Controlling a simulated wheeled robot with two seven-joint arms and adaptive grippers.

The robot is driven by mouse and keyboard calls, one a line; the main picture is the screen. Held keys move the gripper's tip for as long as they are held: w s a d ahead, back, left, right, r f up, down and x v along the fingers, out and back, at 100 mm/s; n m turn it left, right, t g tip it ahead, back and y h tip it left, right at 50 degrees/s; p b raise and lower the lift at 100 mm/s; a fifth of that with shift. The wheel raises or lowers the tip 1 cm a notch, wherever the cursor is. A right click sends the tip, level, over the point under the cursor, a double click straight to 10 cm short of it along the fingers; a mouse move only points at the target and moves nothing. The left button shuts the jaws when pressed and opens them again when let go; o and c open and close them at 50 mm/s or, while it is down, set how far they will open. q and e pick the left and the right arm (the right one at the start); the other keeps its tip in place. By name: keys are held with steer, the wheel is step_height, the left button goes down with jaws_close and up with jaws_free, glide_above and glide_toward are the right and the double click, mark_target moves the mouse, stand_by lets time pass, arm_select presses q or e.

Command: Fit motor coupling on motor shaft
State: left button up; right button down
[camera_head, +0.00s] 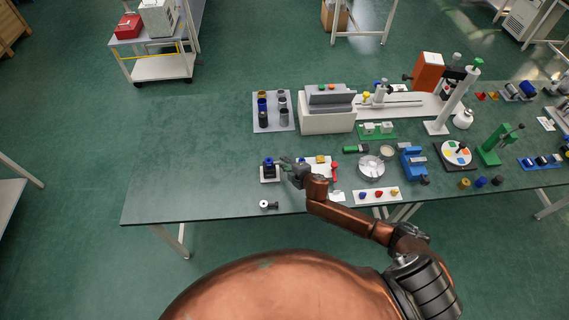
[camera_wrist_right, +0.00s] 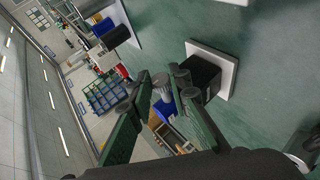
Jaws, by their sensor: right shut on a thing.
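The motor (camera_head: 269,170) is a dark block with a blue part on top, on a square white plate near the front left of the table. In the right wrist view the black motor block (camera_wrist_right: 203,76) is on its white plate (camera_wrist_right: 228,68). My right gripper (camera_head: 284,160) is just right of the motor in the head view. In the wrist view its fingertips (camera_wrist_right: 161,80) are shut on a short grey cylinder, the coupling (camera_wrist_right: 160,86), beside the block and apparently apart from it. The motor shaft is not clearly visible. My left gripper is not in view.
A small white-and-dark part (camera_head: 264,204) lies in front of the motor. A grey tray (camera_head: 257,113) with several coloured cups stands behind, beside a white machine (camera_head: 328,122). Tools and small parts crowd the right side. The table's left end is clear.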

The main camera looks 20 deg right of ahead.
steer(key=shift+f, duration=0.15)
steer(key=c, duration=1.7)
jaws_free()
steer(key=v, duration=1.2)
steer(key=shift+d, duration=0.1)
